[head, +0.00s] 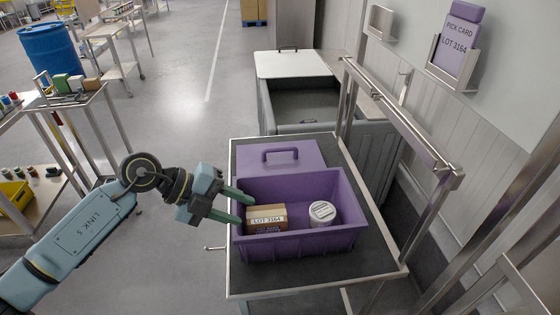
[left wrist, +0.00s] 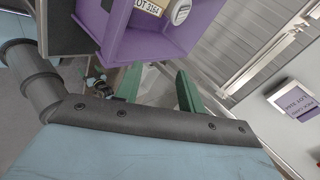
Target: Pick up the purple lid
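The purple lid (head: 276,155) lies flat on the black-topped conveyor table, just behind the purple bin (head: 297,249). A purple bar handle (head: 280,151) stands up from its top. My left gripper (head: 243,206) is open at the bin's left side, with its green fingers apart and pointing right. It is nearer the viewer than the lid and does not touch it. In the left wrist view the green fingers (left wrist: 158,88) are spread with nothing between them, and the purple bin (left wrist: 130,42) shows beyond them. The lid cannot be made out there. My right gripper is not in view.
A box labelled LOT 3164 (head: 267,219) and a white round container (head: 321,213) sit inside the bin. A metal rail frame (head: 405,115) stands along the right. Behind is a grey container with a white lid (head: 291,64).

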